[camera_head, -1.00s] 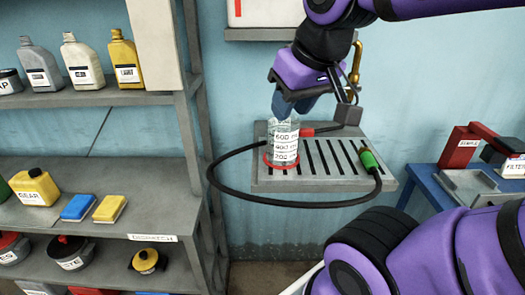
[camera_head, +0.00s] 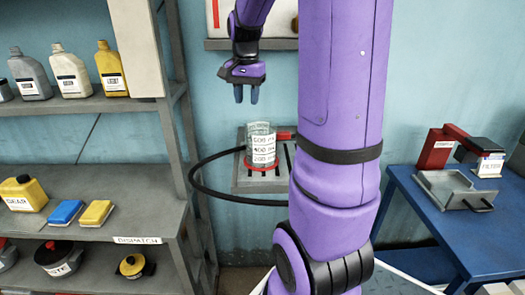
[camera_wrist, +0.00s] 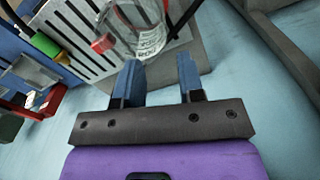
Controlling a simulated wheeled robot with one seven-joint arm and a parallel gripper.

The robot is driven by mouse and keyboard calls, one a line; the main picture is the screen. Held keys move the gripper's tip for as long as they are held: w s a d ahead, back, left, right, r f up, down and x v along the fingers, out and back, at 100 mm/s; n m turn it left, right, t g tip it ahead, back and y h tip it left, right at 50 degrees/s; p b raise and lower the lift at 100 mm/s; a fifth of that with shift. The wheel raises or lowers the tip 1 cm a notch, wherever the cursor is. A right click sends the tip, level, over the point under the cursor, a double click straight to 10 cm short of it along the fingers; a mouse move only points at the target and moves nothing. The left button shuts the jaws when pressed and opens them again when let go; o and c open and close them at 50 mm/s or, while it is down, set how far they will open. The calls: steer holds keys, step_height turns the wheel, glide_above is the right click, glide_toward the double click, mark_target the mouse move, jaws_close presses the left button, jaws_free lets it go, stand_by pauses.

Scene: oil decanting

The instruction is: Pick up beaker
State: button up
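The beaker (camera_head: 262,144) is clear glass with printed volume marks. It stands upright within a red ring on the slotted grey tray (camera_head: 243,184) on the wall. My gripper (camera_head: 246,94) is above the beaker and a little to its left in the head view, apart from it, pointing down. In the wrist view its two blue fingers (camera_wrist: 160,75) are spread with nothing between them. The beaker (camera_wrist: 145,30) shows beyond the fingertips there, cut off by the top edge.
A black hose (camera_head: 196,172) loops off the tray's left side. Shelves (camera_head: 130,220) with bottles and containers stand at left. A blue table (camera_head: 480,245) with a red-handled device is at right. My arm hides the tray's right part.

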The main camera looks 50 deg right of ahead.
steer(key=shift+w+d+f, duration=0.1)
steer(key=shift+w+f, duration=0.05)
steer(key=shift+f, duration=2.6)
steer(key=shift+w+d+f, duration=0.1)
steer(key=shift+f, duration=2.65)
jaws_close()
